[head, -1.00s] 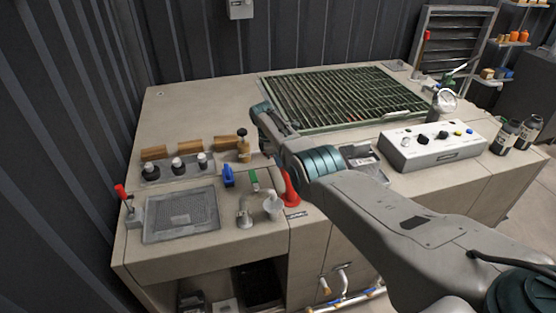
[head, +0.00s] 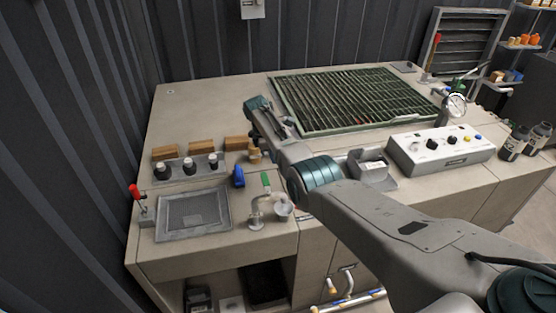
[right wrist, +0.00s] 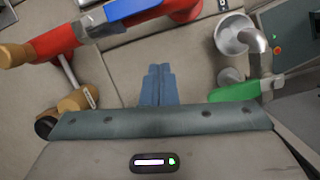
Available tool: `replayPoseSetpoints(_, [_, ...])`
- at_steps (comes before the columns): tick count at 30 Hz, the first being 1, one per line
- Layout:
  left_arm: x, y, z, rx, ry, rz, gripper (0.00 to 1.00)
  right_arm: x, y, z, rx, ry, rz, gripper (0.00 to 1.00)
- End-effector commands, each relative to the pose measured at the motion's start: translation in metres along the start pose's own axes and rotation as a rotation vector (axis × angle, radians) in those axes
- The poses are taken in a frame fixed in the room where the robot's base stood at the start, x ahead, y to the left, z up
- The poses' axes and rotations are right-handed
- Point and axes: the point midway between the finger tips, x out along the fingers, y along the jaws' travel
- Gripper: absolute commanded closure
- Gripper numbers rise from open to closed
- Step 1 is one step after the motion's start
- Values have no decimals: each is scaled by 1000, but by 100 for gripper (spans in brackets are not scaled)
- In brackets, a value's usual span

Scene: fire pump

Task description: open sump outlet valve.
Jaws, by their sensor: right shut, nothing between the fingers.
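In the right wrist view my right gripper (right wrist: 160,72) is shut and empty, with its fingers over a bare beige surface. A green lever handle (right wrist: 235,92) lies right of the fingers, and a red part with tan ends (right wrist: 55,42) lies to the left. A blue handle (right wrist: 135,8) is at the top edge. None of them touches the fingers. In the head view the blue handle (head: 238,178) and green handle (head: 266,181) stand on the bench, left of my right arm. I cannot tell which part is the sump outlet valve.
A grey cup and spout (right wrist: 240,35) stand near the green handle. The bench also holds a grey tray (head: 192,214), a red-handled lever (head: 136,193), a slatted green grille (head: 350,98) and a control box (head: 440,150).

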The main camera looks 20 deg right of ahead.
Motion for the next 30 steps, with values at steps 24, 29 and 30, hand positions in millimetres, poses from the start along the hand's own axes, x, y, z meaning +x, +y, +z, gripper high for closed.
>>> replayPoseSetpoints(24, [14, 6, 3, -2, -2, 5, 49, -57, -3, 1, 1, -1, -1, 100])
replayPoseSetpoints(29, [14, 6, 3, -2, -2, 5, 49, -57, -3, 1, 0, -1, -1, 100])
replayPoseSetpoints(30, [14, 6, 2, -2, -1, 5, 49, -57, -3, 1, 0, -1, -1, 100])
